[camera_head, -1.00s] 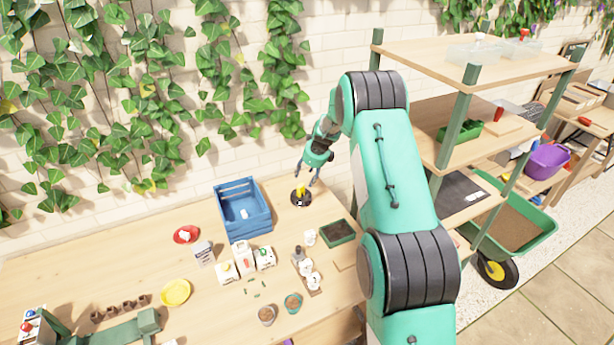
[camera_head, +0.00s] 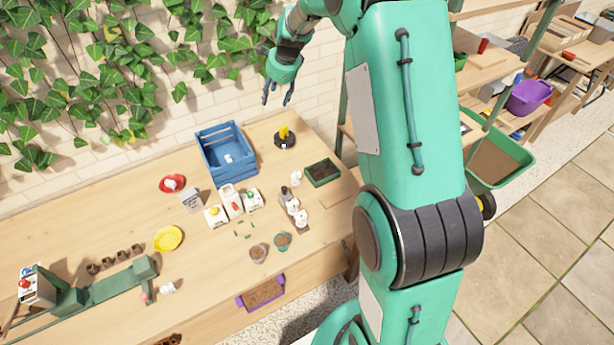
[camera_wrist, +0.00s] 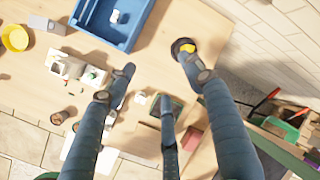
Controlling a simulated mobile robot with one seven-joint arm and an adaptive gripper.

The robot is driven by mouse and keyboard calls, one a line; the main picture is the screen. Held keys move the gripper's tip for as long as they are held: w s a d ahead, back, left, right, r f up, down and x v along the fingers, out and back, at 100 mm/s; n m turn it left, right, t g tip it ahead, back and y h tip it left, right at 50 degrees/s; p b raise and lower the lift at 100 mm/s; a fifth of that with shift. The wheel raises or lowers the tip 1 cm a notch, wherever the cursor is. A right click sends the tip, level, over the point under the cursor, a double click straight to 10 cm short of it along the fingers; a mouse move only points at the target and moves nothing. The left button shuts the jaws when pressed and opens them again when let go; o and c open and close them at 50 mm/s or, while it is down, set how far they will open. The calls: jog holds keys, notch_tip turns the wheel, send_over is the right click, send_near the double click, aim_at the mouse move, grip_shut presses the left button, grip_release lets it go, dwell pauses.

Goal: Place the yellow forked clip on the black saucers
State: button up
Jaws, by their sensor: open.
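The yellow forked clip (camera_head: 284,131) stands on the black saucers (camera_head: 277,141) near the back of the wooden table, right of the blue crate. The clip (camera_wrist: 189,48) and the saucers (camera_wrist: 178,42) also show in the wrist view, close beyond the tip of the right finger. My gripper (camera_head: 277,95) is up above the table, clear of the clip and saucers. Its fingers (camera_wrist: 157,75) are spread, with nothing held between them. I cannot make out the clip's fork in detail.
A blue crate (camera_head: 207,159) stands left of the saucers. A dark soil tray (camera_head: 322,172), small white bottles (camera_head: 296,178) and several cartons (camera_head: 232,201) stand nearer the front. A brick wall with ivy (camera_head: 110,60) rises behind. Shelving is at the right.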

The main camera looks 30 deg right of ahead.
jog(key=s+a+r+n, duration=0.55)
jog(key=s+r, duration=0.35)
jog(key=s, duration=0.3)
jog(key=s+a+r+n, duration=0.55)
jog(key=s+r, duration=0.35)
jog(key=s, duration=0.2)
jog(key=s+a+n, duration=0.2)
jog(key=s+n, duration=0.1)
jog(key=s, duration=0.6)
jog(key=s+a+n, duration=0.1)
jog(key=s+n, duration=0.3)
jog(key=s, duration=0.5)
jog(key=s+a+n+t, duration=0.1)
jog(key=s+n, duration=0.3)
jog(key=s, duration=0.5)
jog(key=shift+s+a+f+h, duration=0.3)
jog(key=shift+a+f+h, duration=0.1)
jog(key=shift+a, duration=0.45)
notch_tip(320, 180, down, 6)
jog(key=b, duration=0.5)
jog(key=shift+r+b, duration=0.2)
jog(key=shift+b, duration=0.2)
